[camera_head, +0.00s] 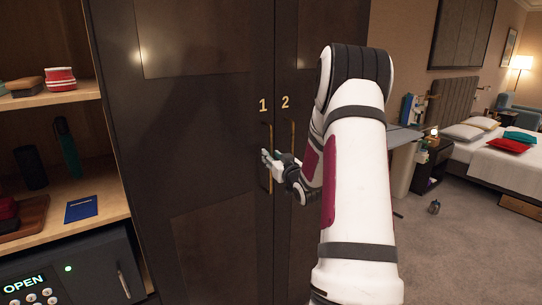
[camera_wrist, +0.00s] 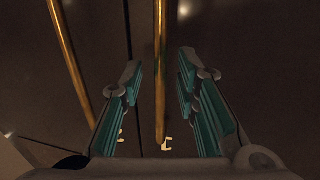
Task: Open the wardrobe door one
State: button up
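Wardrobe door one (camera_head: 200,130) is the dark left door with a gold "1" in the head view, and it looks shut. Its upright brass handle (camera_head: 270,178) is partly hidden behind my gripper (camera_head: 268,158). In the wrist view my gripper (camera_wrist: 158,68) is open, with its teal-padded fingers apart. A brass handle (camera_wrist: 160,85) runs between the fingers, with a gap on both sides. By the head view this is door one's handle. The handle of door two (camera_wrist: 70,60) lies outside the fingers at the left.
Door two (camera_head: 300,60), marked "2", adjoins on the right, partly behind my arm. Open shelves (camera_head: 60,205) with small items and a safe (camera_head: 70,270) reading OPEN stand at the left.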

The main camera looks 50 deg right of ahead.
jog(key=shift+x, duration=0.85)
jog(key=shift+c, duration=0.3)
grip_shut()
